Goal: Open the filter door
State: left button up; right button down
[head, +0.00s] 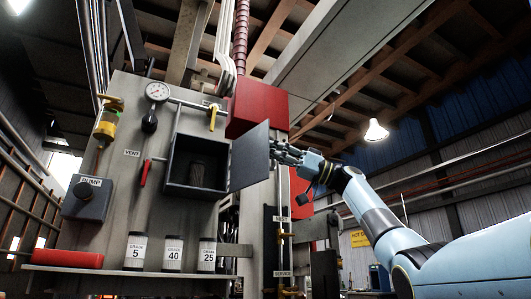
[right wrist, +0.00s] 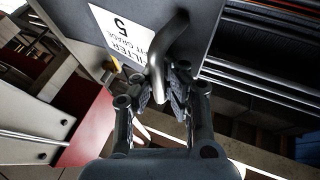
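The filter door (head: 250,158) is a flat dark grey panel. A white label (right wrist: 122,32) reading filter and grade 5 is on the door beside the handle. My left gripper is not in view.
Canisters marked grade 5 (head: 135,251), 40 (head: 173,254) and 25 (head: 206,254) stand on the shelf below. A red lever (head: 145,172) is left of the housing. A red box (head: 257,106) is above the door. Pipes and valves are right of the panel.

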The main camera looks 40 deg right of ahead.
jog(key=shift+w+d+f, duration=0.1)
dwell(0.3)
jog(key=c, duration=1.6)
grip_release()
jog(key=shift+d, duration=0.15)
jog(key=shift+c, duration=0.2)
jog(key=v, duration=1.2)
